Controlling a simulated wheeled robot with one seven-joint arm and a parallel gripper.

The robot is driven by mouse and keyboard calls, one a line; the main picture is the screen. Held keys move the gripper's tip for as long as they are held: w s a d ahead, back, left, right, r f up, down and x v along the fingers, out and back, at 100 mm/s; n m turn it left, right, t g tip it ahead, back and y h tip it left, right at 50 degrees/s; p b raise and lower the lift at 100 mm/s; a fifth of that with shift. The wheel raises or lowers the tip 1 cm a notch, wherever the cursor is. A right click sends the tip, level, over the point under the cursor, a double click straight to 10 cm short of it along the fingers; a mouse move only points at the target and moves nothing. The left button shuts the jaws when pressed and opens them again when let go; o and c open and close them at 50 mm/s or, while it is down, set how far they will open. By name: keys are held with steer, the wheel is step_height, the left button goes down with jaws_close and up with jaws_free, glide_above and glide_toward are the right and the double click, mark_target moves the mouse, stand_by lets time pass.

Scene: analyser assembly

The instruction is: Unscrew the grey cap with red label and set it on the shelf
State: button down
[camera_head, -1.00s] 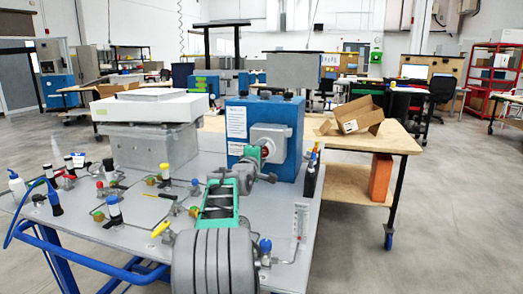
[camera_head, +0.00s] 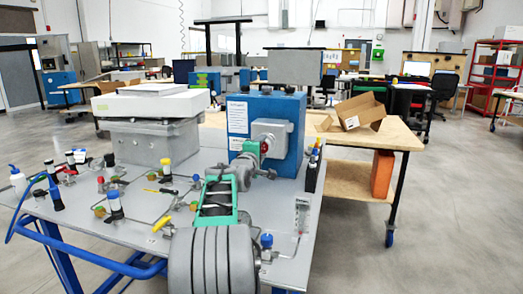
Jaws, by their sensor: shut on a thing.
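The jaws are small in the picture and partly hidden by my wrist. I cannot tell whether the cap is still threaded on its fitting.
Valves and bottles with coloured caps stand on the grey bench (camera_head: 140,232) to the left. A grey box with a white top (camera_head: 150,104) stands behind them. A wooden bench on the right has a lower shelf (camera_head: 345,181) with an orange box (camera_head: 382,174) and a cardboard box (camera_head: 360,112) on top.

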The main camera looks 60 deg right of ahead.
steer(key=shift+s+a+r, duration=0.1)
steer(key=shift+a, duration=0.35)
steer(key=s+a+b, duration=0.1)
steer(key=a+b, duration=0.3)
steer(key=a, duration=0.3)
stand_by(0.4)
